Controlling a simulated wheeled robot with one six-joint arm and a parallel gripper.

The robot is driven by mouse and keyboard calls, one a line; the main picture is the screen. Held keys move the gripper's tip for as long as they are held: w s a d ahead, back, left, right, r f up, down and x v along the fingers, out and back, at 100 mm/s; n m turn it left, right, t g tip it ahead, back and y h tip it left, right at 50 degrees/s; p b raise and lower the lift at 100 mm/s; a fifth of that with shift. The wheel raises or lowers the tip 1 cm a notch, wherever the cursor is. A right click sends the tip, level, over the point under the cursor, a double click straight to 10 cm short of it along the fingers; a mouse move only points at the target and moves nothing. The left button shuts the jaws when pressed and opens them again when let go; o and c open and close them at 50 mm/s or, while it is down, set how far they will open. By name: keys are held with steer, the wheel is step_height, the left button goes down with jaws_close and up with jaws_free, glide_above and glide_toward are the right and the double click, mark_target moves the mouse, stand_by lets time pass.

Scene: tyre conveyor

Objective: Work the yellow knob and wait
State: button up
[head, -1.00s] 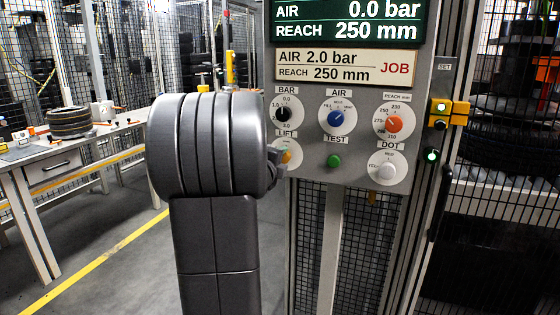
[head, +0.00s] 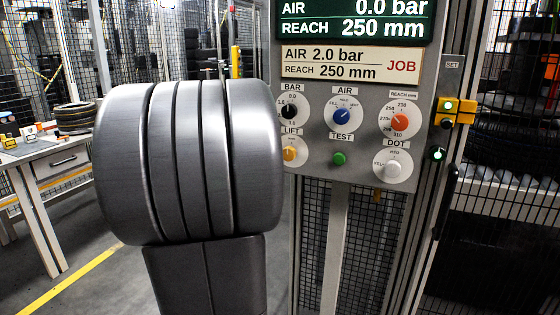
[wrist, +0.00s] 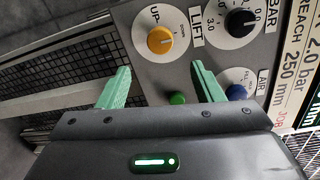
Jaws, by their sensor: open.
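The yellow LIFT knob (head: 289,154) sits on its white dial at the lower left of the grey panel, just right of my arm in the head view. In the wrist view the yellow knob (wrist: 160,40) is beyond my fingers, with UP and DOWN printed around it. My gripper (wrist: 160,86) is open and empty, its two green fingers apart. The fingers stand short of the yellow knob, with no contact visible. In the head view my arm hides the gripper.
The panel also carries black BAR (head: 289,111), blue AIR (head: 342,115), orange REACH (head: 400,122) and white DOT (head: 392,169) knobs and a green TEST button (head: 339,158). The display (head: 352,20) reads 0.0 bar, 250 mm; the job card (head: 350,64) reads 2.0 bar, 250 mm.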

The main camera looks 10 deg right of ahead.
mark_target(288, 155)
steer(key=v, duration=0.4)
steer(key=shift+f, duration=0.1)
steer(key=x, duration=1.4)
steer(key=shift+b, duration=0.35)
